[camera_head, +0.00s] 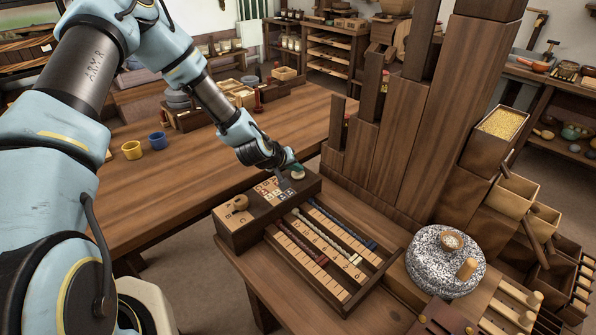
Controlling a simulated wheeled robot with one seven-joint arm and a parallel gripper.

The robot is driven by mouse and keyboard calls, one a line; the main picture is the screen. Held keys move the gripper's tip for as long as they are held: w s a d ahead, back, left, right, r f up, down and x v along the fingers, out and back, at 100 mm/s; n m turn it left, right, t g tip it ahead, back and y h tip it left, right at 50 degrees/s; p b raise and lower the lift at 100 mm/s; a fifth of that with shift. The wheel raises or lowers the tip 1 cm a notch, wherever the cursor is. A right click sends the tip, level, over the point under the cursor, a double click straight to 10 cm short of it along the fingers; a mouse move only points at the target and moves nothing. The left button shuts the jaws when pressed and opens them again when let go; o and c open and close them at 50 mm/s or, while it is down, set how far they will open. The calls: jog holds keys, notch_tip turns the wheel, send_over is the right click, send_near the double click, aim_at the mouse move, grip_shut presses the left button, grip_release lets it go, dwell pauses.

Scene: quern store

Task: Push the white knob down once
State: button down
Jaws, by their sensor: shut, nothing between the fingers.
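The white knob (298,174) is a small pale round cap on the top right of a dark wooden box (240,228). I also cannot tell whether the knob is pressed down.
A tan knob or dial (239,203) and small tiles (273,190) sit left of the white knob. A framed rack of strips (325,257) lies in front. Tall wooden boards (415,130) rise at right, beside a speckled quern stone (445,262). Yellow (132,150) and blue (158,140) cups stand left.

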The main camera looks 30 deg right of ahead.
aim_at(296, 175)
dwell(0.3)
jog(key=shift+r+p, duration=0.8)
jog(key=shift+r, duration=0.35)
notch_tip(296, 175, up, 5)
jog(key=p, duration=0.3)
dwell(0.6)
jog(key=a+r+n+y, duration=0.1)
jog(key=a+r+y, duration=0.4)
jog(key=a, duration=1.2)
jog(key=a+r+y, duration=0.2)
jog(key=a+r, duration=0.6)
jog(key=a, duration=0.9)
jog(key=s+a+r+n+g, duration=0.1)
jog(key=s+a+r, duration=0.1)
jog(key=s+a, duration=0.2)
jog(key=s+a+r+n+g+y, duration=0.1)
jog(key=s+a+r, duration=0.1)
jog(key=s+a, duration=0.3)
jog(key=shift+a+r, duration=0.35)
jog(key=shift+a, duration=0.1)
